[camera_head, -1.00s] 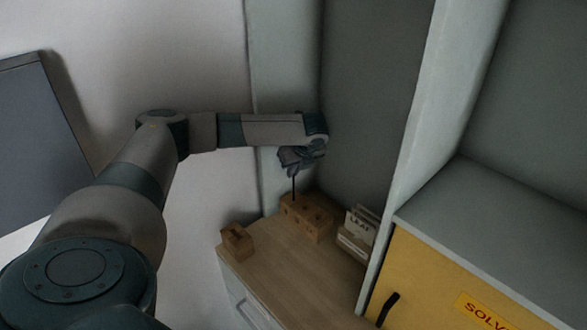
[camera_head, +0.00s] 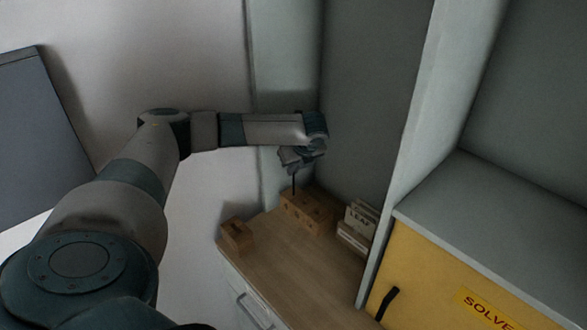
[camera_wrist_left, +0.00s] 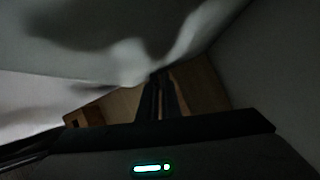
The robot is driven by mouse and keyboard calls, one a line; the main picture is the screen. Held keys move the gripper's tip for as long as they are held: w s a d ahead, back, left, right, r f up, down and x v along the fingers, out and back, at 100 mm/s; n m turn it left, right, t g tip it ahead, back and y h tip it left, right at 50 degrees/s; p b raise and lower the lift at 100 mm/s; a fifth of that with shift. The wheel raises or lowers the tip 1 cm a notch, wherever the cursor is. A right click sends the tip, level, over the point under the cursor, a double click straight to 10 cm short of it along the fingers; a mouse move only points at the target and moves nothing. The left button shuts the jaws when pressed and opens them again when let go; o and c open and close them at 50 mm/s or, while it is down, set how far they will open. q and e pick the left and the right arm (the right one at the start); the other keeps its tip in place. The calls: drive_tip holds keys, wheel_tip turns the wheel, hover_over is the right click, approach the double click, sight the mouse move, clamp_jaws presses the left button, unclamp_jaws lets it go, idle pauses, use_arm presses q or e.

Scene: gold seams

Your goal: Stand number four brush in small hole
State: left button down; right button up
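My left gripper (camera_head: 291,163) hangs over the back of the wooden counter. It looks shut on a thin dark brush (camera_head: 294,184), which points down, close to upright. The brush's lower end meets the left part of a wooden block with holes (camera_head: 315,216); I cannot tell which hole it is at or how deep it sits. The number on the brush is too small to read. In the left wrist view the dark fingers (camera_wrist_left: 157,98) are close together, and the brush is not clear between them. My right gripper is not in view.
A small wooden block with a slot (camera_head: 237,238) stands at the counter's left edge. A holder with cards, one marked LEAF (camera_head: 358,222), stands right of the holed block. A grey upright panel (camera_head: 405,150) and a yellow cabinet (camera_head: 420,285) bound the right. The counter's front (camera_head: 300,270) is clear.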

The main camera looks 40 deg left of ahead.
use_arm(q)
drive_tip(key=shift+f, duration=0.4)
drive_tip(key=c, duration=2)
unclamp_jaws()
drive_tip(key=shift+o, duration=0.5)
drive_tip(key=shift+r, duration=0.1)
drive_tip(key=b+v, duration=0.6)
drive_tip(key=v, duration=1.1)
